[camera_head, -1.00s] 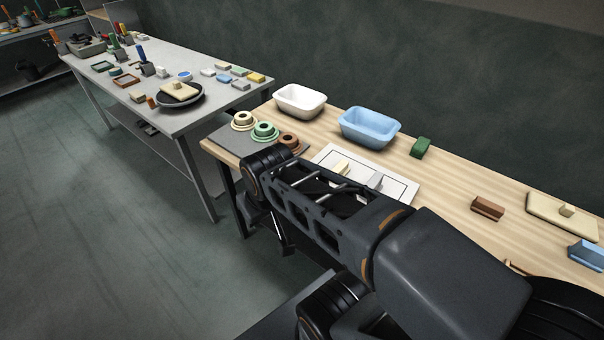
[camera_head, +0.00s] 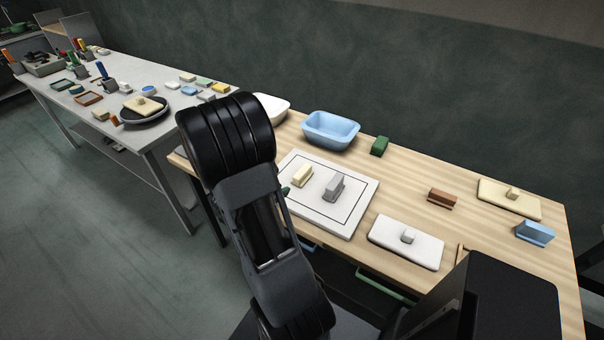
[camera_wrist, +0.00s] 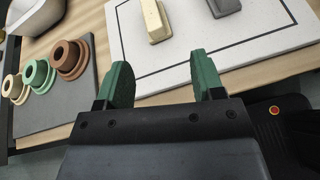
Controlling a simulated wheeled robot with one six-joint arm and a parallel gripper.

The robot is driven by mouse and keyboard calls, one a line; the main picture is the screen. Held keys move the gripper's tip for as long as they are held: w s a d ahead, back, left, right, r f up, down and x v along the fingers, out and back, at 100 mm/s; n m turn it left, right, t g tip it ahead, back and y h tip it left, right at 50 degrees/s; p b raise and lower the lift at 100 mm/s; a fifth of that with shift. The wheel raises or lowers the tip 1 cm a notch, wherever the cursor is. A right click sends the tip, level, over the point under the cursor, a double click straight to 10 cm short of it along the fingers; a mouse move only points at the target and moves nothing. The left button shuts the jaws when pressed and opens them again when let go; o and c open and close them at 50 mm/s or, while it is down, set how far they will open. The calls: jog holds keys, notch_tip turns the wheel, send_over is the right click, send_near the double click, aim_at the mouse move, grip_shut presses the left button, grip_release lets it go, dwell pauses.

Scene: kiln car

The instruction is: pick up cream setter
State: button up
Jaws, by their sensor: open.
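A cream block-shaped piece (camera_head: 302,176), which I take for the cream setter, sits on a white board (camera_head: 350,222) with a black outline. It also shows at the top of the wrist view (camera_wrist: 154,20), left of a grey block (camera_wrist: 224,6). My gripper (camera_wrist: 160,72) is open, with two green fingers apart and nothing between them. Its fingers are over the board's near edge, short of the cream piece. In the head view my arm hides most of the gripper.
A grey block (camera_head: 334,187) stands close beside the cream piece. A grey mat (camera_wrist: 60,112) with cream, green and brown ringed pieces lies to the left. A blue basin (camera_head: 331,130) and green block (camera_head: 379,146) stand behind. A white lidded slab (camera_head: 406,243) lies to the right.

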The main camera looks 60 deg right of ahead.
jog(key=d+f+n, duration=0.1)
jog(key=d+f+n+t, duration=0.1)
jog(key=shift+w+d+f+n, duration=0.15)
jog(key=shift+w+d+n, duration=0.15)
jog(key=shift+n, duration=0.1)
send_near(301, 173)
jog(key=x, duration=0.3)
jog(key=shift+f+p, duration=0.1)
jog(key=shift+p, duration=0.3)
jog(key=shift+p+x, duration=0.75)
jog(key=shift+x, duration=2.4)
jog(key=shift+w, duration=0.1)
jog(key=shift+c, duration=0.3)
jog(key=shift+h, duration=0.3)
jog(key=c, duration=1)
